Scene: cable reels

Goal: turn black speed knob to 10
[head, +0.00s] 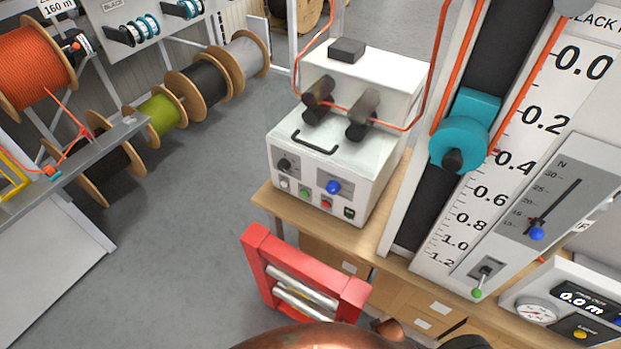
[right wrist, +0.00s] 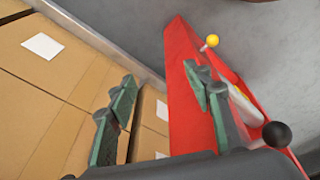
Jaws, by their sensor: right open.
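The black speed knob (head: 284,165) is a small round knob at the upper left of the front panel of a white machine box (head: 385,95) in the head view. Its scale is too small to read. A blue knob (head: 333,187) sits to its right, with small green, red and white controls around it. My right gripper (right wrist: 161,78) is open and empty in the right wrist view, its two dark green fingers apart. It is beside brown boxes and a red frame, and the knob is not in that view. My left gripper is not in view.
A red frame with silver rollers (head: 300,296) stands in front of the wooden bench (head: 268,203). Orange cable runs over the machine. A tall scale board (head: 500,195) with a teal pulley (head: 458,145) stands to the right. Cardboard boxes (right wrist: 45,100) fill the wrist view's left side.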

